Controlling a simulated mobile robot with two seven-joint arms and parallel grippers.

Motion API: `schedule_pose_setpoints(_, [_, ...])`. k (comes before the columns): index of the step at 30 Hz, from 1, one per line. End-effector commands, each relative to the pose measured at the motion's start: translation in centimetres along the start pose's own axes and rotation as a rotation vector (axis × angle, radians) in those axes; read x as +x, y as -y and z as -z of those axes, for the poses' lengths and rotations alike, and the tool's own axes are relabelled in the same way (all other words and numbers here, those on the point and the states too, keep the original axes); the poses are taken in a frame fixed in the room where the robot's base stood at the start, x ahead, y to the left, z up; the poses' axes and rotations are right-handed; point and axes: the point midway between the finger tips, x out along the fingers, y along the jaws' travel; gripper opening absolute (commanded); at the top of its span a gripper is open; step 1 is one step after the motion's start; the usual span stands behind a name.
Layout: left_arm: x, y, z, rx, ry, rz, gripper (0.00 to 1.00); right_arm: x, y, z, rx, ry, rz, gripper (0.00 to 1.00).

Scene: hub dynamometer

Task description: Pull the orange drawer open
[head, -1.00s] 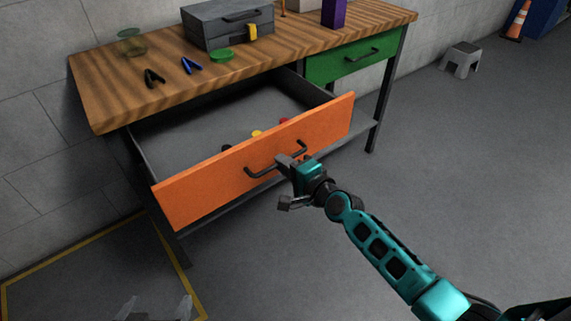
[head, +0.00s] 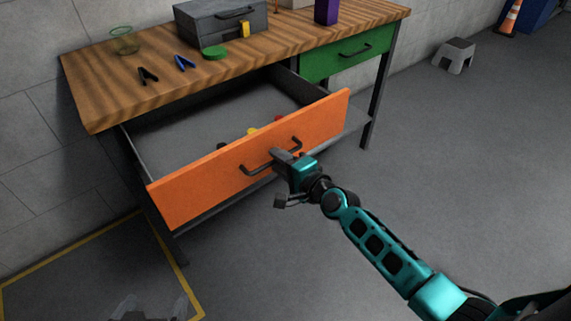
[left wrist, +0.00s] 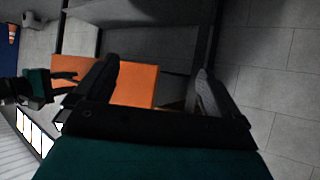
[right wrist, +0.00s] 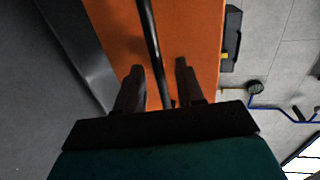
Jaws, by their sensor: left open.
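The orange drawer (head: 215,185) is pulled well out from under the wooden workbench. Its interior shows, with small black, yellow and red items near the front. Its dark bar handle (head: 255,169) is on the front panel. My right gripper (head: 279,158) is at the handle. In the right wrist view its fingers (right wrist: 160,85) stand apart on either side of the handle bar (right wrist: 150,40), with gaps visible. My left gripper (head: 150,307) shows only as faint fingertips at the bottom left of the head view. In the left wrist view its fingers (left wrist: 155,85) are wide apart and empty.
The workbench (head: 120,95) carries a grey toolbox (head: 215,24), pliers, a green lid and a purple box. A closed green drawer (head: 335,60) is to the right. A grey step stool (head: 455,56) stands on the floor. The floor before the drawer is clear.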

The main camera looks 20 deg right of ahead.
Motion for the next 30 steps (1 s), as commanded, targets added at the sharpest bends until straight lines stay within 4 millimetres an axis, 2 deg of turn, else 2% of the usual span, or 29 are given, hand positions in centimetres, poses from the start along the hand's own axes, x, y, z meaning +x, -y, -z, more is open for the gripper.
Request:
schedule_pose_setpoints(5, [-0.3, 0.0, 0.4, 0.001, -0.002, 0.0, 0.98, -1.7, 0.0, 0.0, 0.0, 0.0, -0.003, 0.38])
schedule_pose_setpoints(18, [-0.7, 0.6, 0.3, 0.007, 0.002, 0.015, 0.98, -10.4, -0.1, 0.0, -0.001, 0.001, -0.004, 0.38])
schedule_pose_setpoints(24, [-0.7, 0.6, -0.1, 0.007, 0.009, 0.015, 0.98, -12.4, 0.0, 0.0, -0.001, -0.001, -0.001, 0.38])
schedule_pose_setpoints(30, [-0.7, 0.6, -0.1, 0.006, 0.011, 0.015, 0.98, -12.9, 0.0, 0.0, -0.001, 0.0, 0.0, 0.38])
